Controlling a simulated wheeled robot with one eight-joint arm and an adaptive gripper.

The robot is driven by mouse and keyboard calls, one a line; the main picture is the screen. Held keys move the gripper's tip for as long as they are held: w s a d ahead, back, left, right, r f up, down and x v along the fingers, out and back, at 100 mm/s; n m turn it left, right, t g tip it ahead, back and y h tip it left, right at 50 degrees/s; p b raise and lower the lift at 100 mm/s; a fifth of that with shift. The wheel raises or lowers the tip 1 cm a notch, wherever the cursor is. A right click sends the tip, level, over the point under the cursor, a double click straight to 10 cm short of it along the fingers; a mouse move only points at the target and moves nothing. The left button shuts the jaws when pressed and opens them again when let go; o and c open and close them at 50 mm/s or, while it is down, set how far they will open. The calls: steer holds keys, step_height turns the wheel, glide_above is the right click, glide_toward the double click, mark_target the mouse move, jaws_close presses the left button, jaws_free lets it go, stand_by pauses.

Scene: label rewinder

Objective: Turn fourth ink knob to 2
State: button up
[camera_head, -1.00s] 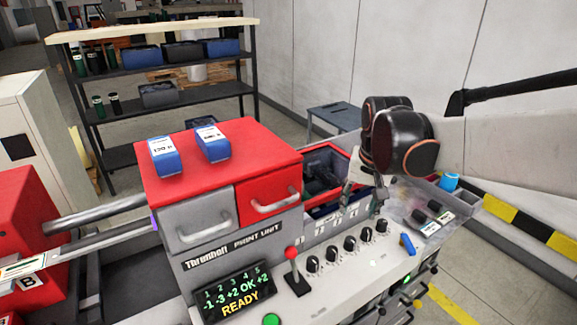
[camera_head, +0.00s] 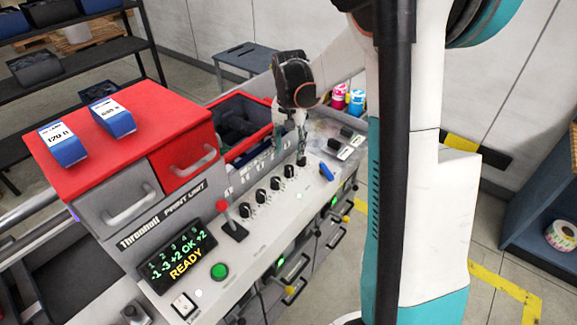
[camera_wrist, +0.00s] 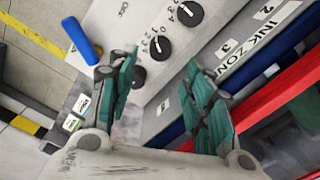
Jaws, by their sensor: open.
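The print unit's sloped panel (camera_head: 290,205) carries a row of black ink knobs. Counting from the left, the fourth knob (camera_head: 289,171) is second from the right end; it also shows in the wrist view (camera_wrist: 160,48), with small numerals around it. I cannot read its setting surely. The fifth knob (camera_head: 301,160) is at the right end, close to one finger in the wrist view (camera_wrist: 138,77). My gripper (camera_wrist: 158,62) is open and empty above the fourth and fifth knobs, fingers pointing down. The display (camera_head: 176,258) reads -1, -3, +2, OK, +2 and READY.
A red lever (camera_head: 228,222) and green button (camera_head: 219,271) sit left of the knobs. A blue handle (camera_head: 327,172) lies right of them. The red-rimmed open bin (camera_head: 240,125) is behind. Two blue boxes rest on the red cover (camera_head: 125,150).

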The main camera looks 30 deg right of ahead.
mark_target(289, 167)
step_height(289, 167, down, 8)
steer(key=shift+b, duration=0.3)
steer(key=c, duration=1.1)
